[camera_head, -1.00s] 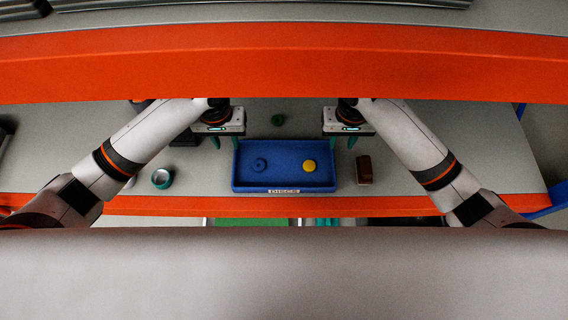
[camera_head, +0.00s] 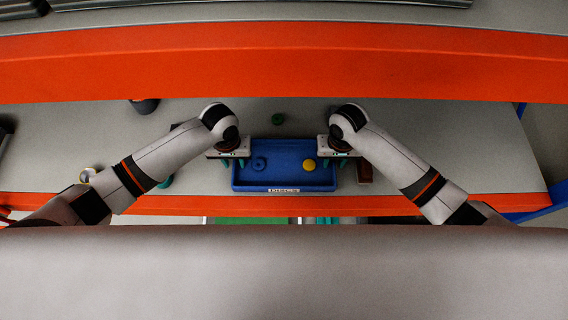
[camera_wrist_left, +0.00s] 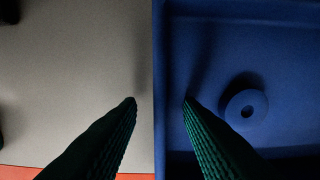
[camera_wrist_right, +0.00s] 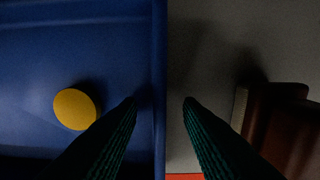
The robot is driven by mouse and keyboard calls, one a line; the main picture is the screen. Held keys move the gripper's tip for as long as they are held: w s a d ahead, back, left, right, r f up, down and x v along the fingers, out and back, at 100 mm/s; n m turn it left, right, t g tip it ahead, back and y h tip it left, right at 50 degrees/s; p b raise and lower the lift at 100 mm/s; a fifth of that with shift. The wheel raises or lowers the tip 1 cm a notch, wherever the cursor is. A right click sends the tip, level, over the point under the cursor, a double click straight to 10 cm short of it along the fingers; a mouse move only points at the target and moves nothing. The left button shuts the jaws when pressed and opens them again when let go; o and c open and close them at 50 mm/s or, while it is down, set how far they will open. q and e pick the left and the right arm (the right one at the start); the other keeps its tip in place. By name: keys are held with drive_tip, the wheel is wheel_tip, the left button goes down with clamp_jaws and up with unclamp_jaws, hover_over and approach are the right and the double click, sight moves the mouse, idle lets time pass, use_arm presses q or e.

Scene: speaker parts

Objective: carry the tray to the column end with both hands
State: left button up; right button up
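The blue tray (camera_head: 285,183) lies on the grey shelf, with a "DISCS" label on its front. It holds a blue ring-shaped disc (camera_head: 259,164) at left and a yellow disc (camera_head: 309,165) at right. My left gripper (camera_wrist_left: 158,101) is open, its fingers on either side of the tray's left wall (camera_wrist_left: 160,60). My right gripper (camera_wrist_right: 160,101) is open, its fingers on either side of the tray's right wall (camera_wrist_right: 159,60). Gaps show between fingers and walls, so neither grips. The arms partly cover the tray's sides in the head view.
A brown block (camera_head: 365,171) stands close to the tray's right; it also shows in the right wrist view (camera_wrist_right: 262,110). A dark cup (camera_head: 145,105) and a silver round part (camera_head: 87,175) are at left. An orange shelf beam (camera_head: 285,75) hangs above.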

use_arm(q)
clamp_jaws()
use_arm(e)
clamp_jaws()
